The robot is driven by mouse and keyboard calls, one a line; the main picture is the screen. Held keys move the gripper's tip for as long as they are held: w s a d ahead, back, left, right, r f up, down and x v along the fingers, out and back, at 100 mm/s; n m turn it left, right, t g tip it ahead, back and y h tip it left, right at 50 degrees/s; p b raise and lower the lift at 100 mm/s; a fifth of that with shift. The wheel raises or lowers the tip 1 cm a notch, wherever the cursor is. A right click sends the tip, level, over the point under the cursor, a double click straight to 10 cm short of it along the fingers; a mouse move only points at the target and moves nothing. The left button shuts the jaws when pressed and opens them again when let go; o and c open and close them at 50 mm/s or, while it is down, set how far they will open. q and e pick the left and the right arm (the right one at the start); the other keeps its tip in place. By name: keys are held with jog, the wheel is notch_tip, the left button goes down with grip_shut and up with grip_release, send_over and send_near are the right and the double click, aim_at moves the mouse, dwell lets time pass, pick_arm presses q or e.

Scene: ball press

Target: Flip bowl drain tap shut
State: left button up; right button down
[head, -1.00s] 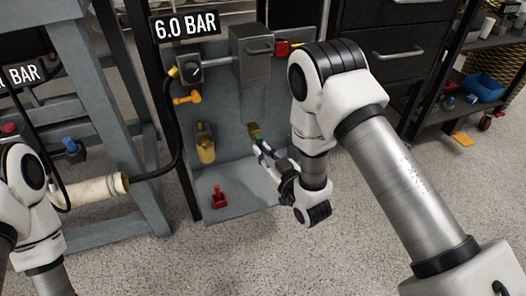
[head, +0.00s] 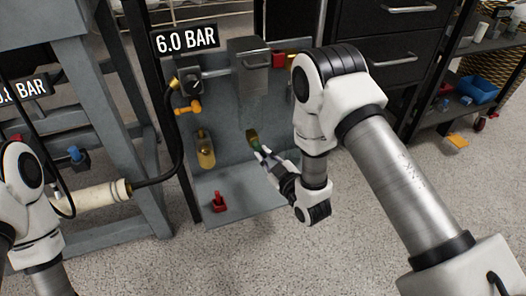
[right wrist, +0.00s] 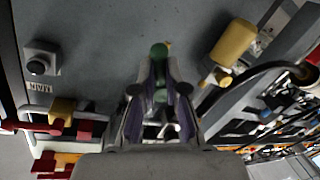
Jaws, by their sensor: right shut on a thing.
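A small brass and green fitting (head: 252,136), which looks like the bowl drain with its tap, is low on the grey panel. My right gripper (head: 262,154) reaches it from the lower right. In the right wrist view my right gripper (right wrist: 160,88) has its fingers close together on the green tap (right wrist: 159,50). The fingers partly cover the tap, and I cannot tell its exact angle. My left gripper is outside the view; only part of my left arm shows at the left edge.
A red lever (head: 218,202) stands on the ledge (head: 245,195). A black hose (head: 174,130) runs left of the panel. Floor in front is clear.

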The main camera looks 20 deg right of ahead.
jog(key=shift+d+r+n+g+h+p, duration=0.2)
jog(key=shift+r+n+h+p, duration=0.25)
jog(key=shift+n+p, duration=1.1)
jog(key=shift+d+r+n+g+h+p, duration=0.15)
jog(key=shift+r+n+h+p, duration=0.6)
jog(key=shift+n, duration=1.3)
jog(key=shift+d+r+n+g+h+p, duration=0.1)
jog(key=shift+d+r+n+h+p, duration=0.15)
jog(key=shift+n+p, duration=1.4)
jog(key=c, duration=1.2)
grip_release()
